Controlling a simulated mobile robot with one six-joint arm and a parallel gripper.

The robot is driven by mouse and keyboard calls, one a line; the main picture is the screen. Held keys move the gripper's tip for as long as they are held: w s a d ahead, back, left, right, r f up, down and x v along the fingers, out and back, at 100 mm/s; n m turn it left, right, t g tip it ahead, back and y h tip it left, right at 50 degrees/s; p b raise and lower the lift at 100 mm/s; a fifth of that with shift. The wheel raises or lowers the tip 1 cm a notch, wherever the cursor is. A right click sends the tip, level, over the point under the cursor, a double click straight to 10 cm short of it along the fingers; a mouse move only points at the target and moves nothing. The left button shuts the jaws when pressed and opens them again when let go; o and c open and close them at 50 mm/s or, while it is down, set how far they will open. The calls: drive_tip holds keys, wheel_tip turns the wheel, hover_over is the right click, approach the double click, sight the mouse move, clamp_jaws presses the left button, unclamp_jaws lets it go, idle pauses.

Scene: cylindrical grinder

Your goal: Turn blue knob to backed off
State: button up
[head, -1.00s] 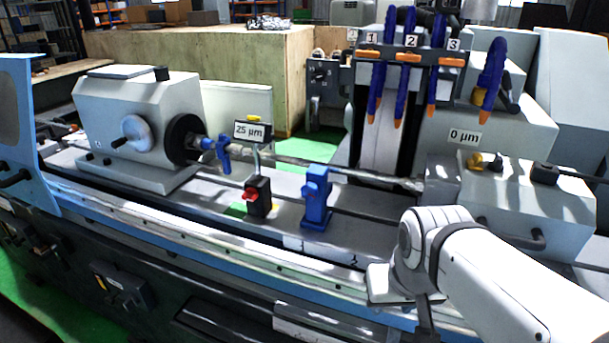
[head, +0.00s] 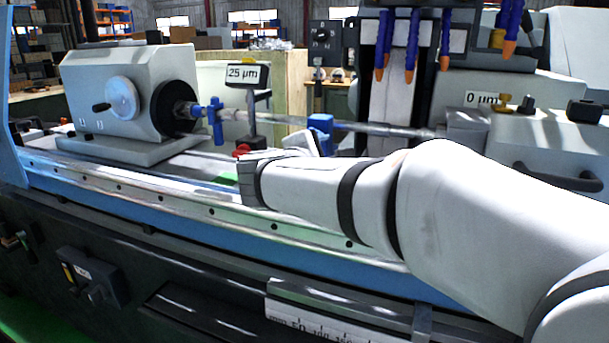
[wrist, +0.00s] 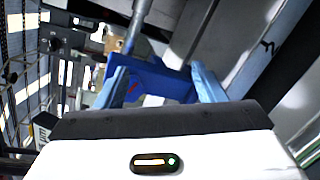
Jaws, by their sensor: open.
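The blue rest (head: 320,122) stands on the machine bed under the long workpiece bar (head: 290,120). In the head view my arm hides all but its top. In the wrist view the blue rest (wrist: 155,78) fills the middle, with a small red mark on its face. I cannot make out the blue knob as a separate part there. My gripper (wrist: 160,72) is open, with one light-blue finger on each side of the blue part. I cannot tell whether the fingers touch it.
A gauge with a "25 µm" display (head: 243,73) and a red knob (head: 242,150) stand left of my wrist. A blue clamp (head: 216,120) sits on the bar near the headstock (head: 115,90). Blue coolant hoses (head: 412,45) hang above, behind my arm.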

drive_tip(key=w+a+n+t+b, duration=0.2)
drive_tip(key=a+n+t, duration=0.1)
drive_tip(key=a, duration=0.3)
drive_tip(key=shift+y, duration=0.4)
drive_tip(key=x, duration=0.7)
drive_tip(key=shift+w+d+r, duration=0.1)
drive_tip(key=shift+w+r, duration=0.2)
drive_tip(key=shift+r, duration=0.1)
drive_tip(key=c, duration=0.9)
drive_tip(key=shift+c, duration=0.4)
